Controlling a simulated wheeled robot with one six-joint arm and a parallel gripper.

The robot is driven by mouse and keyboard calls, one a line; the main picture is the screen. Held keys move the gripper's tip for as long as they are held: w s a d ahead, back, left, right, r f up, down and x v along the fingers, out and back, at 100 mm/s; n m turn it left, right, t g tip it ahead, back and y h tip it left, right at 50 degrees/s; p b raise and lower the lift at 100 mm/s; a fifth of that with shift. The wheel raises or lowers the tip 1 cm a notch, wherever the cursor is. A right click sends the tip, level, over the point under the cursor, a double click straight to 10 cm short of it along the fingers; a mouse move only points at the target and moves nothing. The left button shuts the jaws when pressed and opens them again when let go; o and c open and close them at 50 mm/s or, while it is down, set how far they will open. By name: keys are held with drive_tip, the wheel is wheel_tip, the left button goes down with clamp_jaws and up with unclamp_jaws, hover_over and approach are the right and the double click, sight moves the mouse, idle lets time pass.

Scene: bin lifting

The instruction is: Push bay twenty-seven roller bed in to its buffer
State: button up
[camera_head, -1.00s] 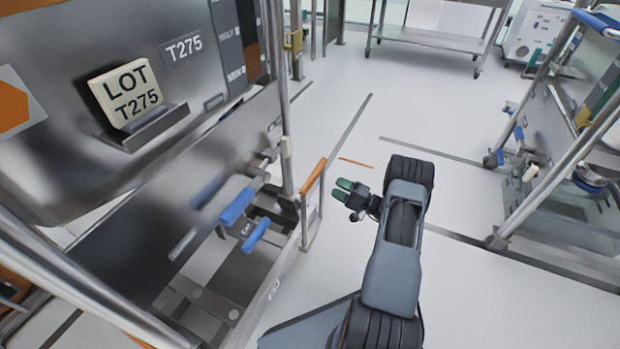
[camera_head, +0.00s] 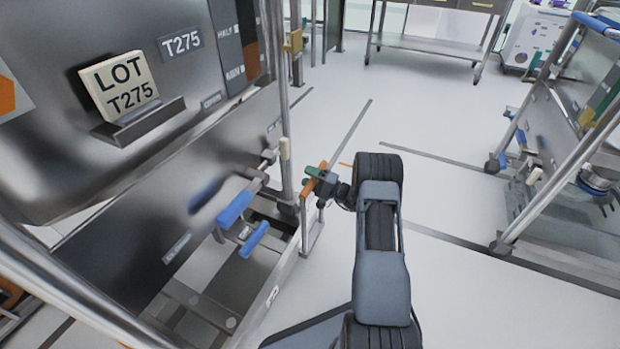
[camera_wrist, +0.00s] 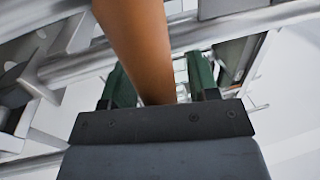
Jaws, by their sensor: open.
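The roller bed (camera_head: 268,296) is a low metal frame sticking out from under the steel machine at left. An upright loop with an orange bar (camera_head: 314,186) stands at its outer end. My gripper (camera_head: 312,177) is at this bar, its green fingers open. The buffer cannot be made out, and no bay number is readable.
The machine carries a LOT T275 plate (camera_head: 122,88) and a T275 label (camera_head: 181,43). Blue handles (camera_head: 236,207) sit left of the bar. A steel post (camera_head: 282,140) stands close behind it. A similar frame (camera_head: 540,180) is at right, with clear floor (camera_head: 440,190) between.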

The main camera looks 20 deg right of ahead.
drive_tip(key=shift+c, duration=0.2)
clamp_jaws()
idle(0.3)
